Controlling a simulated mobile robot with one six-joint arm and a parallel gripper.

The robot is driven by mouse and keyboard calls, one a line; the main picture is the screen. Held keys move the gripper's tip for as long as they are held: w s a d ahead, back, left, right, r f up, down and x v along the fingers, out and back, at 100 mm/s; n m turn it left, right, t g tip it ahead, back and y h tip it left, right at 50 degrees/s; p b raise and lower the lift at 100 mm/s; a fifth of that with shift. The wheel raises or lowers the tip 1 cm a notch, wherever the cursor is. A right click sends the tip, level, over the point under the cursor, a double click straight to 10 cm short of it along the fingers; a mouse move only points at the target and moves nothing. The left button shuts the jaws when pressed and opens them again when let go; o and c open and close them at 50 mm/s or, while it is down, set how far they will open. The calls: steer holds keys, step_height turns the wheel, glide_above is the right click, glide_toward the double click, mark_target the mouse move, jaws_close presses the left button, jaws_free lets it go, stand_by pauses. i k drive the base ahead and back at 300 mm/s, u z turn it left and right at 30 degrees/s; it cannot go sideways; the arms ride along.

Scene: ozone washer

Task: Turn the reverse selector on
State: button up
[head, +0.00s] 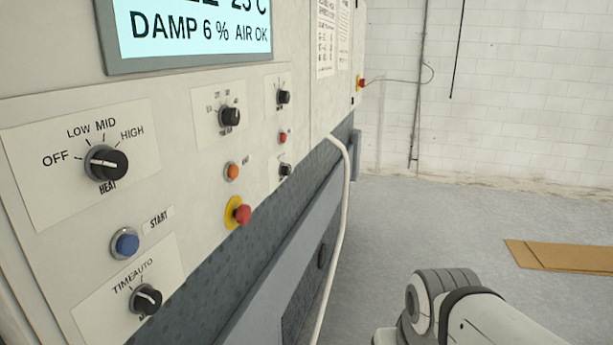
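The washer's control panel (195,165) fills the left of the head view, seen at a steep angle. No label that I can read says reverse. Small dark knobs on its far side, an upper one (283,97) and a lower one (285,169), have labels too small to read. Another dark knob (230,117) has several marked positions, also hard to read. The heat knob (106,163) is nearest, marked off, low, mid and high. A knob marked time and auto (146,299) sits at the bottom. My gripper is not in view; only part of my arm shows at lower right.
The panel also carries a blue start button (126,243), an orange button (232,172), a red button (283,138) and a red mushroom button on yellow (241,213). A white hose (345,220) hangs down the front. Flat cardboard (565,256) lies on open floor.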

mark_target(285, 170)
steer(key=u, duration=0.15)
steer(key=i, duration=0.95)
steer(key=z, duration=0.1)
